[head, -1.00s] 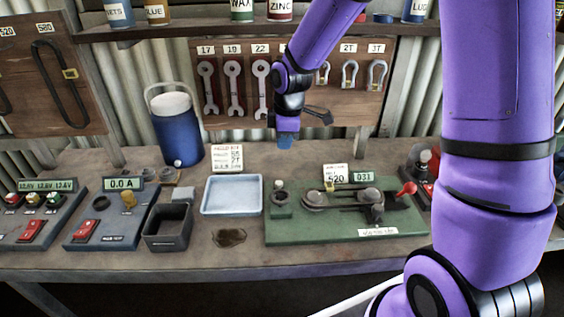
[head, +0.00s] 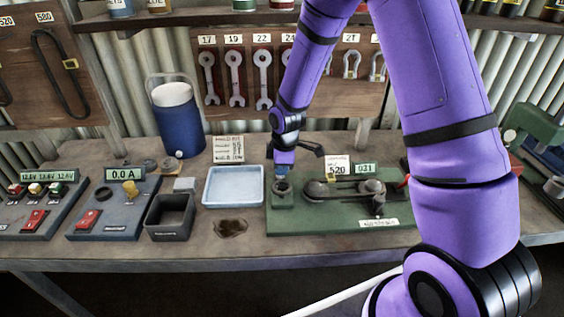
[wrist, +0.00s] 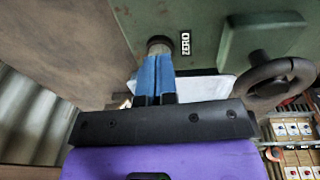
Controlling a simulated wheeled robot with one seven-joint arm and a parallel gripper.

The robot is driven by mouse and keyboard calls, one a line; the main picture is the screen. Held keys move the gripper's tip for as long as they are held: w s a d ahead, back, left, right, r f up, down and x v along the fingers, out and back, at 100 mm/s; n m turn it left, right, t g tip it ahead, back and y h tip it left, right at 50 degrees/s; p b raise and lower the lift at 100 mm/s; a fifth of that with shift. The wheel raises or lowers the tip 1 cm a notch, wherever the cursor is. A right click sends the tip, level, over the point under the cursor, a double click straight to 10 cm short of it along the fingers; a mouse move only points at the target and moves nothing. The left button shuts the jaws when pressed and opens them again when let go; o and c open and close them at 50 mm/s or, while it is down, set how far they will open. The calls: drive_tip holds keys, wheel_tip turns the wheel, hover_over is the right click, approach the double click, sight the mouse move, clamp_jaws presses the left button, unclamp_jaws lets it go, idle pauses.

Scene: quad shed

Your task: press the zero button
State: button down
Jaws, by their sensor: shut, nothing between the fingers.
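The zero button is a dark round cap (wrist: 158,42) beside the white ZERO label (wrist: 185,43) on the green test rig (wrist: 215,12). In the wrist view my gripper (wrist: 159,58) is shut and empty, its blue fingertips right at the button. They overlap the button's near part, and I cannot tell whether they press it. In the head view my gripper (head: 282,170) points down over the left back of the green rig (head: 296,222) and hides the button. The rig's small display (head: 365,169) reads 031.
A dark ring (head: 282,187) on the rig stands close to the fingers; it also shows in the wrist view (wrist: 276,76). A pale blue tray (head: 234,187) lies to the left. A tag reading 520 (head: 337,168) stands at the rig's back.

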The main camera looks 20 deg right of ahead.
idle(0.3)
drive_tip(key=shift+s+f, duration=0.15)
drive_tip(key=shift+f, duration=0.95)
drive_tip(key=shift+r, duration=0.3)
wheel_tip(320, 180, up, 14)
drive_tip(key=s, duration=0.1)
drive_tip(key=shift+d, duration=0.35)
